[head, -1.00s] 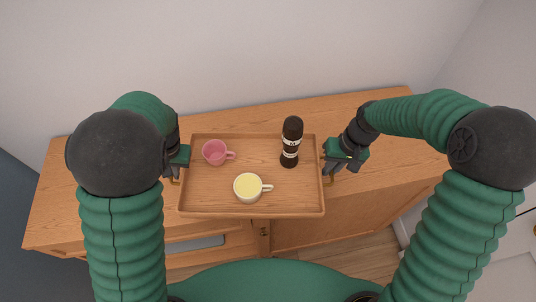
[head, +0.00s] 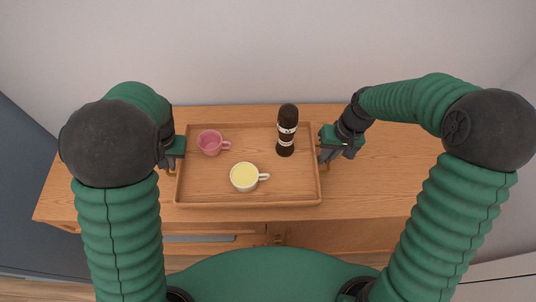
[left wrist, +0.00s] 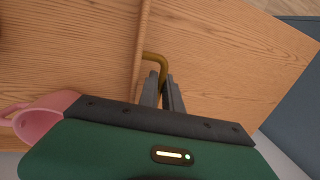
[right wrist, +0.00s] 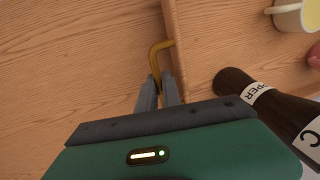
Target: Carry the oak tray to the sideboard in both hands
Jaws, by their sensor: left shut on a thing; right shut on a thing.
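The oak tray (head: 222,188) is over the sideboard (head: 385,178) top, looking roughly level and square to it. I cannot tell whether it touches the top. It carries a pink cup (head: 210,143) at back left, a cup with pale yellow contents (head: 244,177) near the front middle, and an upright dark pepper mill (head: 287,130) at back right. My left gripper (head: 173,170) is shut on the tray's left brass handle (left wrist: 155,57). My right gripper (head: 325,164) is shut on the right brass handle (right wrist: 156,52).
Bare sideboard top lies to the right of the tray, with a smaller strip at left. A pale wall (head: 260,50) rises behind. A dark blue-grey surface (head: 30,150) is at far left.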

